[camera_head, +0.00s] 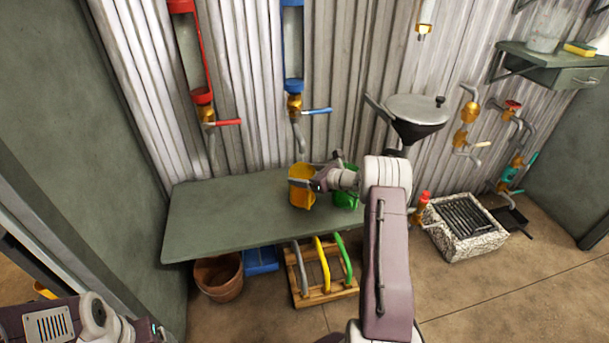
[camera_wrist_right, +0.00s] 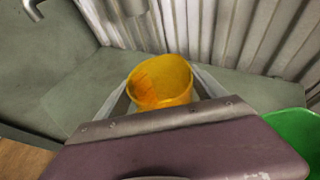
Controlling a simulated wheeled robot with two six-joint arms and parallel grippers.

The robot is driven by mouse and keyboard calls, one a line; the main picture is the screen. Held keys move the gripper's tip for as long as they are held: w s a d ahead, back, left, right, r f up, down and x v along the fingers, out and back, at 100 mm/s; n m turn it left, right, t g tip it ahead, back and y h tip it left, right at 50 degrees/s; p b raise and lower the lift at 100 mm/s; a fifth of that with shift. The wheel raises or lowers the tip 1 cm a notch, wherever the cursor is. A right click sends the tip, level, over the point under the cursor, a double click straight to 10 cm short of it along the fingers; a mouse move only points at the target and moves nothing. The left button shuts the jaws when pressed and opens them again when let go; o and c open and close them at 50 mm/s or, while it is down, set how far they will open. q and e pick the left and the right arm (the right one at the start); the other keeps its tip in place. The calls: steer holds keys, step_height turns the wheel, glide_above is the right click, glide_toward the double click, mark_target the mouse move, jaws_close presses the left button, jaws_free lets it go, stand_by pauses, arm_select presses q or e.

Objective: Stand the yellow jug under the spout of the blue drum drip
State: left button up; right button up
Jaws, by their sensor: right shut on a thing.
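The yellow jug (camera_head: 301,190) is at the back of the green bench, and its open rim shows in the right wrist view (camera_wrist_right: 160,82). My right gripper (camera_head: 308,184) is shut on it, with one finger on each side. I cannot tell whether its base touches the bench. The blue drum drip (camera_head: 292,50) hangs on the wall above, with a brass valve and blue lever. Its grey spout (camera_head: 301,140) ends just above the jug in the picture; exact alignment is unclear. My left arm shows at the lower left, its fingers out of view.
A green jug (camera_head: 346,196) stands right of the yellow one, partly behind my right wrist. The red drip (camera_head: 204,95) is to the left. The bench's left half (camera_head: 215,215) is clear. A funnel (camera_head: 418,112) is at the right. A pot and wooden rack sit below.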

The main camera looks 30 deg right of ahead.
steer(key=o, duration=1.9)
steer(key=shift+f, duration=0.2)
steer(key=p+v, duration=0.3)
steer(key=v, duration=0.6)
